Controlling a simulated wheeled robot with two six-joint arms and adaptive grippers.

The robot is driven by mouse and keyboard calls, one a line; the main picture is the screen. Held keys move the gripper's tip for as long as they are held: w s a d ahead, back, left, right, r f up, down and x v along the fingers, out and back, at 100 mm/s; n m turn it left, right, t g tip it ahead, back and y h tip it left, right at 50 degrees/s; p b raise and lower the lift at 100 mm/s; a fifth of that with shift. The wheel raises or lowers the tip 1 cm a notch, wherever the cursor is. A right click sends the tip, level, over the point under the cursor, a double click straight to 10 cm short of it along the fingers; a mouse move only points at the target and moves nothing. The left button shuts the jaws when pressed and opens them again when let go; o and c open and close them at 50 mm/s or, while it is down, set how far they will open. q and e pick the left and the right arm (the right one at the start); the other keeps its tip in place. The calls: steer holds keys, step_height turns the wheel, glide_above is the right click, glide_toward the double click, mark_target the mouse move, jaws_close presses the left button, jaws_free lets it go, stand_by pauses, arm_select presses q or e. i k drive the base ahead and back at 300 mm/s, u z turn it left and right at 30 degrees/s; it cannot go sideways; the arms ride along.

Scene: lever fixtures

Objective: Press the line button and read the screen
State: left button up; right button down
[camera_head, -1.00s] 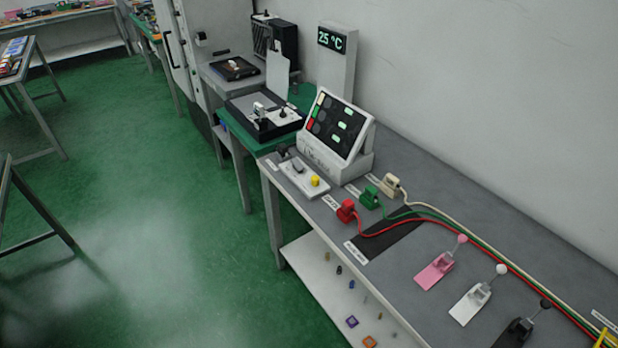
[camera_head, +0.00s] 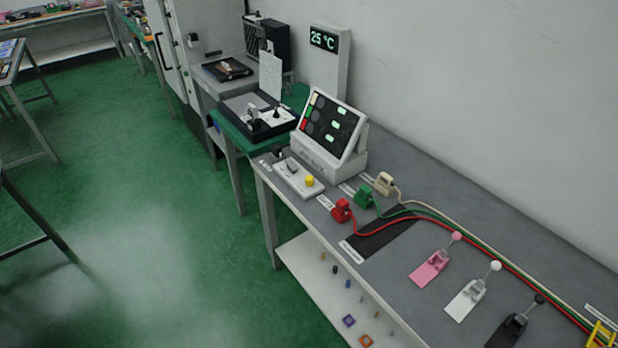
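A dark switch-like part is on the same panel. Behind it stands a tilted screen (camera_head: 330,122) in a white housing, with coloured blocks down its left side and several lit pale green marks, too small to read. A tall white display (camera_head: 324,39) at the back reads "25 °C". Neither of my grippers shows in the head view.
Red (camera_head: 342,210), green (camera_head: 365,196) and beige (camera_head: 384,183) plugs with cables lie on the bench (camera_head: 400,262). Pink (camera_head: 431,268), white (camera_head: 466,298) and black (camera_head: 509,331) lever fixtures stand nearer. Small parts lie on the lower shelf. The green floor at left is open.

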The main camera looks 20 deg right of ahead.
mark_target(309, 179)
steer(key=u, duration=1.15)
steer(key=i, duration=2.4)
steer(key=z, duration=2.25)
